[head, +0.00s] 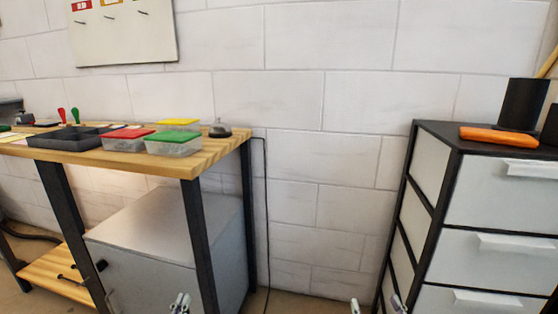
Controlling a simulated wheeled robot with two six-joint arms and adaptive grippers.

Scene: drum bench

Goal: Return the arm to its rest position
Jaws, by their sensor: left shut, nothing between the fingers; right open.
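My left gripper (181,303) shows only its fingertips at the bottom edge, in front of the grey cabinet under the wooden bench. Its fingertips are close together with nothing between them. My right gripper (377,305) shows two fingertips set apart at the bottom edge, left of the drawer unit. It is open and empty. Both grippers are low in the picture, below the bench top. The rest of both arms is out of view.
A drawer unit (500,190) stands right, with an orange object (497,136) on top. A bare wall fills the gap between.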

